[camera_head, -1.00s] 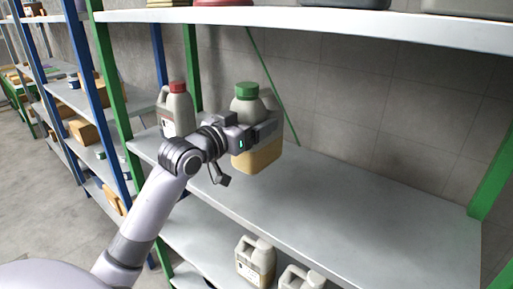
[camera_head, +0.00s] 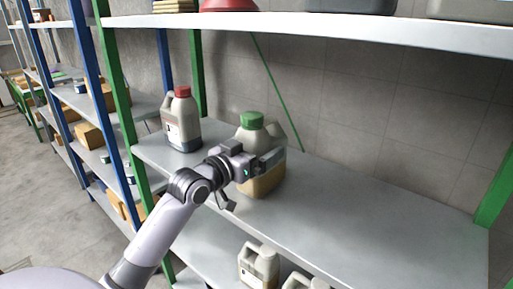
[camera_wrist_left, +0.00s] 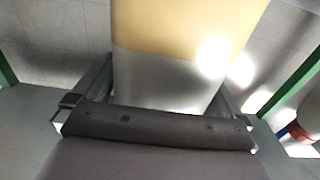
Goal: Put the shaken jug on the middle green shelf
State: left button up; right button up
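The jug with the green cap (camera_head: 264,182) has a grey upper body and a tan lower part. It is upright at the middle shelf (camera_head: 335,215) of the green-post rack. My left gripper (camera_head: 262,163) is shut on its body from the front left. In the left wrist view the jug (camera_wrist_left: 185,35) fills the space between the fingers (camera_wrist_left: 165,95). Its base is at or just above the shelf board; I cannot tell whether it touches. My right gripper is not in view.
A grey jug with a red cap (camera_head: 182,125) stands on the same shelf to the left. Jugs (camera_head: 257,265) stand on the shelf below. The upper shelf (camera_head: 330,29) overhangs with containers on it. The middle shelf is clear to the right.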

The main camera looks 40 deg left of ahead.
pick_arm(q)
jog(key=shift+s+r, duration=0.1)
jog(key=shift+s, duration=0.05)
jog(key=s+b, duration=0.1)
jog(key=s, duration=1)
jog(key=shift+s+a, duration=0.35)
jog(key=shift+a, duration=0.1)
